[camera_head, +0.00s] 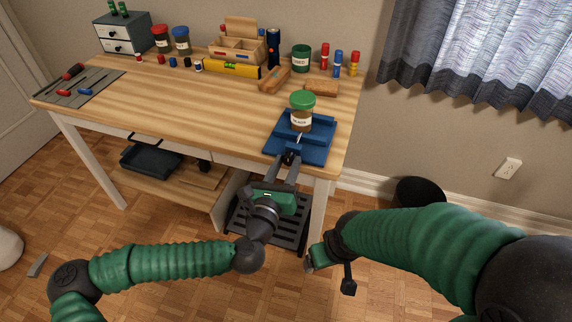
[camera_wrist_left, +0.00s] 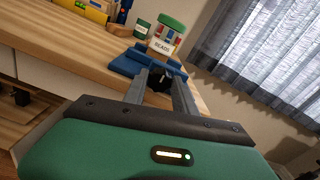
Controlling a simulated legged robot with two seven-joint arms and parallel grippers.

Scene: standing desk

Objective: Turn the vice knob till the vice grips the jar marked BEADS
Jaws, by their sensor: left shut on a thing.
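The blue vice (camera_head: 317,149) sits at the front right corner of the desk; it also shows in the left wrist view (camera_wrist_left: 127,63).
Wooden blocks (camera_head: 322,88), a green jar (camera_head: 301,58) and small bottles stand behind the vice. A yellow level (camera_head: 232,68) and wooden organizer (camera_head: 238,47) stand at the back. A tool mat (camera_head: 95,88) lies at left. The desk's middle is clear.

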